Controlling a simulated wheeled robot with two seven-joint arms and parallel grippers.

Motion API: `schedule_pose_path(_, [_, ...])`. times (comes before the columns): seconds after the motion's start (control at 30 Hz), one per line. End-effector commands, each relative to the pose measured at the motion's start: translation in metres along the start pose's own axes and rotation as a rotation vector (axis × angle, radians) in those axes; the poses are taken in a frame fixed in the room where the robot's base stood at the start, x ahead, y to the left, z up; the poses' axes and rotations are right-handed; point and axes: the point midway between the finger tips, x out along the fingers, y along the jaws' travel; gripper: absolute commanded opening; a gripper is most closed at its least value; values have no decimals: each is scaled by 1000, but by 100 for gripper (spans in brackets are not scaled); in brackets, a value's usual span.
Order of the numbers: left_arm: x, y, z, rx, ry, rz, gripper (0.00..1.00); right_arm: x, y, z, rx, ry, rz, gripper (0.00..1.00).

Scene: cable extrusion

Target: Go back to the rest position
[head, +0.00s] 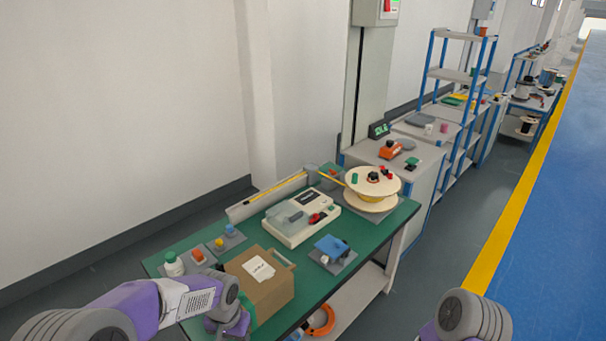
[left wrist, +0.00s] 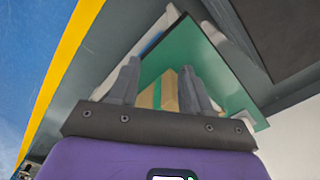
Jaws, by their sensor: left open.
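My left arm (head: 180,300) comes in from the left over the near end of the green workbench. Its gripper is mostly hidden behind the wrist in the head view. In the left wrist view the left gripper (left wrist: 157,88) is open, with its two grey fingers apart and nothing clasped. A cardboard box (head: 262,285) with a white label stands just beyond the left wrist; tan surfaces that look like it (left wrist: 170,90) show between and behind the fingers. Part of my right arm (head: 470,316) shows at the bottom right; its gripper is out of view.
An orange ring (head: 321,320) lies on the lower shelf. A wall is at left; blue floor (head: 560,240) is clear at right.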

Motion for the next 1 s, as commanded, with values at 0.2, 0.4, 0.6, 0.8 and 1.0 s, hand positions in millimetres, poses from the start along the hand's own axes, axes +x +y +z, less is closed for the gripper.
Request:
schedule_pose_path(0.2, [65,19,13,-37,-6,95,48,1,0,-2,-1,4,-1,43])
schedule_pose_path(0.4, [136,45,43,-126,-5,209,48,0,0,-1,-1,2,-1,43])
schedule_pose_path(0.6, [202,77,94,-298,9,316,48,1,0,-1,-1,2,-1,43])
schedule_pose_path(0.8, [224,92,123,-408,28,345,48,0,0,-1,-1,2,0,43])
schedule_pose_path(1.0, [226,94,126,-427,38,346,48,0,0,-1,-1,2,0,43])
